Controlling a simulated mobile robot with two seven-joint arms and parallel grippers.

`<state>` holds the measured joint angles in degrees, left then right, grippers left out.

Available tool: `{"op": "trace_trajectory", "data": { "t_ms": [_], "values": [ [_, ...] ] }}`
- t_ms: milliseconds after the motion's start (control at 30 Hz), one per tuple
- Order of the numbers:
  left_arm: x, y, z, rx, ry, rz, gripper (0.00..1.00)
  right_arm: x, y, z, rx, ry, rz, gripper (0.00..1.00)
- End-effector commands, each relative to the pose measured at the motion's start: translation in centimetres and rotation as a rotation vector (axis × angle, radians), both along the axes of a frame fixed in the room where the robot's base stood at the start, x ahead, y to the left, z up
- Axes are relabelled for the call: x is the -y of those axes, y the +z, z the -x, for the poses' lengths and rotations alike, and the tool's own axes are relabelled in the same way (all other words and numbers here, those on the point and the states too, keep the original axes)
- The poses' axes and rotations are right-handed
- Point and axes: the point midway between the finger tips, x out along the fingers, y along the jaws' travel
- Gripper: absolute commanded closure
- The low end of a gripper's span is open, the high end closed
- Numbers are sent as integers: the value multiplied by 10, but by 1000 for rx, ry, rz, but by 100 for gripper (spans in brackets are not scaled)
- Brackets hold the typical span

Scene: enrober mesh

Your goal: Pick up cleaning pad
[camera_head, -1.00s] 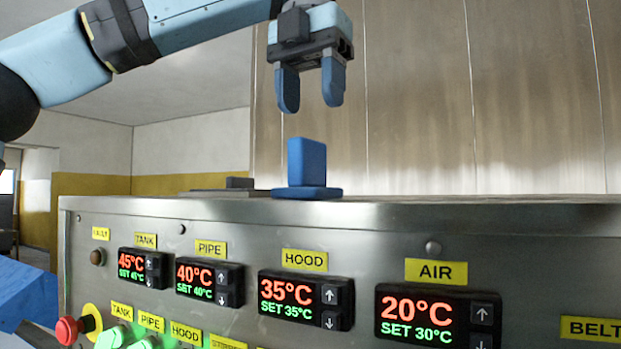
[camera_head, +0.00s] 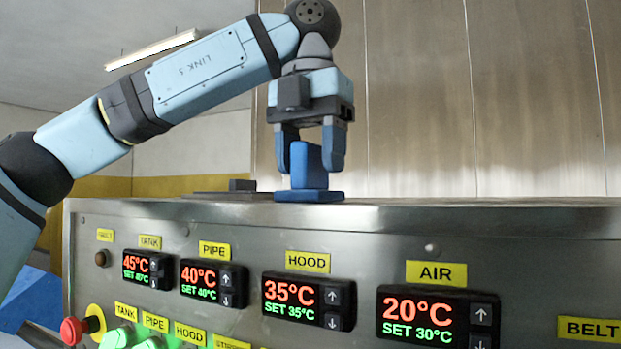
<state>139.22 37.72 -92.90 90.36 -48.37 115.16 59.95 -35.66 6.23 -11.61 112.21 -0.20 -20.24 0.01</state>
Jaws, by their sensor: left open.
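The blue cleaning pad (camera_head: 309,195) lies on top of the steel machine near its front edge, with a flat base and an upright block-shaped handle (camera_head: 307,165). My left gripper (camera_head: 310,168) points straight down from above. Its two blue fingers are open, one on each side of the handle, with the tips above the flat base. I cannot tell whether either finger touches the handle. My right gripper is not in view.
The steel machine (camera_head: 520,223) has a front panel with several temperature displays, buttons and a red knob (camera_head: 72,330). A flat grey plate with a dark block (camera_head: 242,185) lies left of the pad. The machine top right of the pad is clear.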

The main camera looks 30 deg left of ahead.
Motion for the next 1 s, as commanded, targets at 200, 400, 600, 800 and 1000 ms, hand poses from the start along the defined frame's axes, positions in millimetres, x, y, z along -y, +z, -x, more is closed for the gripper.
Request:
{"op": "trace_trajectory", "data": {
  "t_ms": [200,400,600,800,1000],
  "values": [
    [0,0,0,-1,-1,0,79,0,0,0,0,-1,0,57],
    [0,0,0,-1,-1,0,100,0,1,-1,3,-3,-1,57],
    [0,1,0,-1,-1,0,100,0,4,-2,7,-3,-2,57],
    [1,12,0,0,-1,-1,100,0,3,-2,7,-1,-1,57],
    [1,43,1,3,2,-2,100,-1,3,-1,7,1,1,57]
  ]
}}
